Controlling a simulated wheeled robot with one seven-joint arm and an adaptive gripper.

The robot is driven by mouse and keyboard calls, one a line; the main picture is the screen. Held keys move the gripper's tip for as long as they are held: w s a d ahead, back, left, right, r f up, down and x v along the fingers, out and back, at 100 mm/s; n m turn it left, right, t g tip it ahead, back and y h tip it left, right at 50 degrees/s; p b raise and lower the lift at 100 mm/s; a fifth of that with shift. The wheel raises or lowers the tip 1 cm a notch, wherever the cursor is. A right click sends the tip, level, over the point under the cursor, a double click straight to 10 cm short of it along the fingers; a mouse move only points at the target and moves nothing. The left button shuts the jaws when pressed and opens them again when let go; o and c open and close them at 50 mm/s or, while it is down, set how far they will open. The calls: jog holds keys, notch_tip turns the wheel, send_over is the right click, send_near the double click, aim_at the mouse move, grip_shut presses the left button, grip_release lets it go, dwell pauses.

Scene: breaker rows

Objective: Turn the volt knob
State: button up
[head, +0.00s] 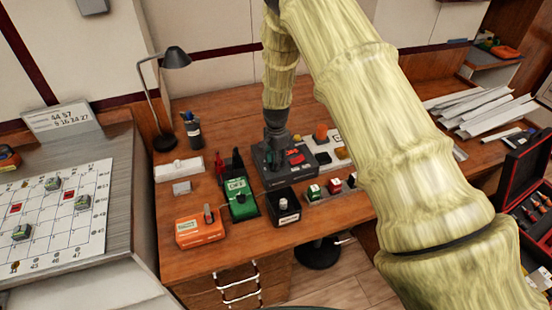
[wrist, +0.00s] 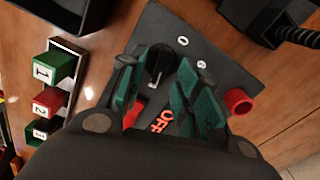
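My gripper (wrist: 157,78) points down over a dark grey panel (wrist: 222,68) on the desk. Its green-padded fingers are apart, with a gap between them. A black knob (wrist: 159,62) with a pale pointer mark shows between the fingertips, nearer the left finger; I cannot tell whether they touch it. No volt label is readable. The panel also bears white markings, an orange OFF label (wrist: 161,121) and a red round knob (wrist: 238,101). In the head view my gripper (head: 276,150) hangs over the same panel (head: 300,172), and hides the black knob.
A black box (head: 284,207) and small numbered blocks (wrist: 52,70) sit near the panel. A lamp (head: 172,58) stands behind. Bare desk (head: 215,105) lies at the back.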

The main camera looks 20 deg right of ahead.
jog(key=shift+f, duration=0.2)
grip_shut()
jog(key=shift+n, duration=0.3)
jog(key=n+b, duration=0.1)
jog(key=n, duration=0.2)
jog(key=shift+w+b, duration=0.1)
jog(key=shift+b, duration=0.3)
jog(key=n+b, duration=0.1)
jog(key=n, duration=0.4)
jog(key=shift+w+a, duration=0.1)
jog(key=shift+a, duration=0.05)
jog(key=n+b, duration=0.1)
jog(key=n, duration=0.4)
jog(key=shift+a, duration=0.2)
jog(key=n, duration=0.6)
jog(key=shift+a+b, duration=0.15)
jog(key=shift+b, duration=0.2)
